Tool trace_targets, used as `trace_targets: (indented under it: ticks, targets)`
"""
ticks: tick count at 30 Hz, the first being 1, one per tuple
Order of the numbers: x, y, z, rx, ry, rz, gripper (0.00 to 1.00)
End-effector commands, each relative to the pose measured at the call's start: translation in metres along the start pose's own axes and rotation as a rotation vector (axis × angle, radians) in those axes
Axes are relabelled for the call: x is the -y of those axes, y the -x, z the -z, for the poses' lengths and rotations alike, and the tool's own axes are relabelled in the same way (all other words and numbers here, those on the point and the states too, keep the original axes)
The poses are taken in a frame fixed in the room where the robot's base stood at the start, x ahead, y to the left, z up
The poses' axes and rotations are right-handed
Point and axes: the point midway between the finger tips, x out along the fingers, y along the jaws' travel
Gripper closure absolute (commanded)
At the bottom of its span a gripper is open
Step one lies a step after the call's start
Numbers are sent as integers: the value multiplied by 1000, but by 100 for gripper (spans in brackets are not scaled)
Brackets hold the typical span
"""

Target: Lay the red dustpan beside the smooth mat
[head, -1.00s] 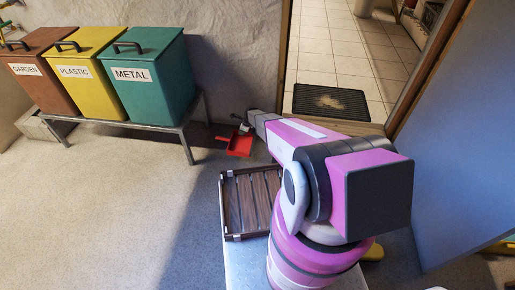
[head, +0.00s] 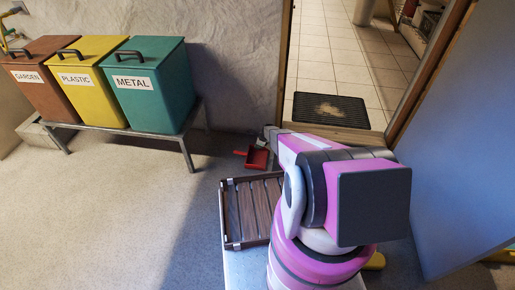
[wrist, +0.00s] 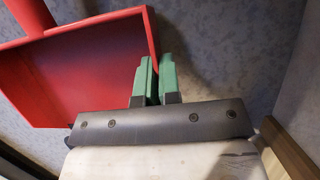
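The red dustpan (head: 257,159) is near the wall at the left of the doorway in the head view, at the end of my arm. In the wrist view the dustpan (wrist: 80,65) fills the upper left, its inside facing the camera. My gripper (wrist: 157,62) has its two green fingers close together on the dustpan's right side wall, which runs in between them. In the head view the fingertips are too small to make out. A dark mat (head: 350,115) with a pale patch lies on the tiles beyond the doorway; its texture is hard to judge.
A slatted wooden tray (head: 229,215) is in front of the dustpan, beside my arm. Garden, plastic and metal bins (head: 158,92) stand on a low metal bench at left. A wooden threshold (head: 370,137) and blue door (head: 455,150) border the doorway. The left floor is clear.

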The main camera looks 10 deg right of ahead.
Motion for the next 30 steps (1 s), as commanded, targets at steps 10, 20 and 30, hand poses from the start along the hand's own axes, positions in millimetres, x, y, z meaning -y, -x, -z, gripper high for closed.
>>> trace_targets:
  ticks: [10, 20, 30]
  targets:
    - [0, -8, 3, 0, 0, 0, 100]
    - [0, -10, 4, 0, 1, 0, 70]
    - [0, -2, 3, 0, 1, 0, 70]
